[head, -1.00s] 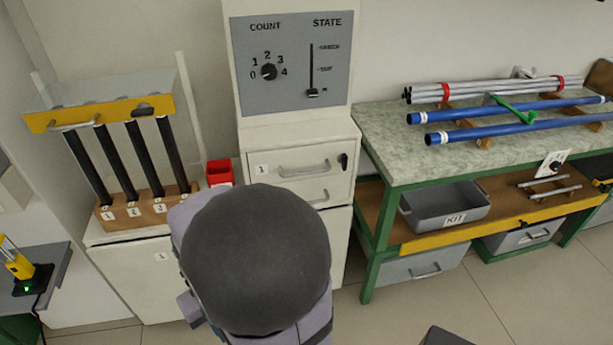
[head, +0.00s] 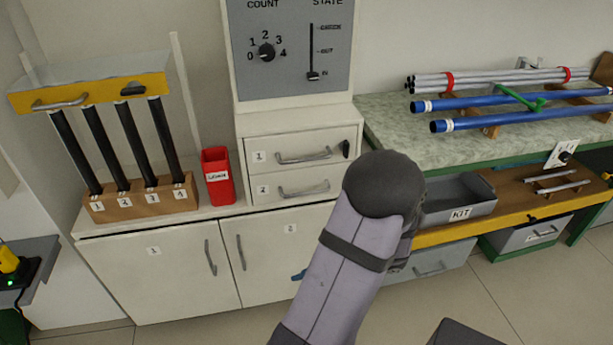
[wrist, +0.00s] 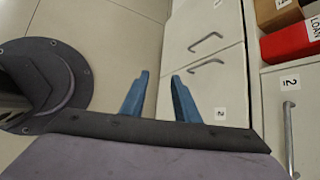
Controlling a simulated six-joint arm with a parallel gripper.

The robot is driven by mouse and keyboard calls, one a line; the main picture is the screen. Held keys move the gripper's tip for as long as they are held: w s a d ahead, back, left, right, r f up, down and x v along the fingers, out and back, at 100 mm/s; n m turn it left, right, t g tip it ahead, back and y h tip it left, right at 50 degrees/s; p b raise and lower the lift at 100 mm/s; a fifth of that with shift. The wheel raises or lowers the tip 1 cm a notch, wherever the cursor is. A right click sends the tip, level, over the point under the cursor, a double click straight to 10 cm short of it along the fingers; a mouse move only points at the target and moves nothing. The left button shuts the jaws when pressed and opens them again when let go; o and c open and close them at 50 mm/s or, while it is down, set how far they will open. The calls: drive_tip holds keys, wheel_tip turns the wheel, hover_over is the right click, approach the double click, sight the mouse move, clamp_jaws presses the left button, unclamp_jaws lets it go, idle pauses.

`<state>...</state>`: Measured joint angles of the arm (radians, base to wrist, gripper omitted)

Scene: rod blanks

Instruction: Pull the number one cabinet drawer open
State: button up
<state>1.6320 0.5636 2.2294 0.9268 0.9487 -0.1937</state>
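The drawer marked 1 (head: 325,142) is the upper of two white drawers under the grey control panel. It looks shut, with a metal bar handle (head: 303,157) and a black latch (head: 346,149) at its right. My gripper (wrist: 155,78) is open and empty in the wrist view, its two blue fingers apart over the floor and cabinet front. In the head view one blue fingertip (head: 298,276) shows by the right lower door, below the drawers; the rest is behind my arm. The wrist view shows drawer 2 (wrist: 308,120) but not drawer 1's handle.
Drawer 2 (head: 290,188) and cabinet doors marked 1 (head: 150,275) and 2 (head: 270,225) are shut. A red bin (head: 218,185) and a wooden rod rack (head: 140,205) stand on the left counter. A green-framed bench (head: 390,120) with rods stands at right.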

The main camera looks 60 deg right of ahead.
drive_tip(key=w+d+r+m+t+h, duration=0.1)
drive_tip(key=w+d+r+t+h, duration=0.2)
drive_tip(key=w+d+r, duration=0.35)
drive_tip(key=n+t+h, duration=0.4)
drive_tip(key=t+h, duration=0.1)
drive_tip(key=h, duration=0.2)
approach(308, 161)
drive_tip(key=x, duration=0.3)
drive_tip(key=shift+p+x, duration=0.45)
drive_tip(key=shift+x, duration=3.35)
clamp_jaws()
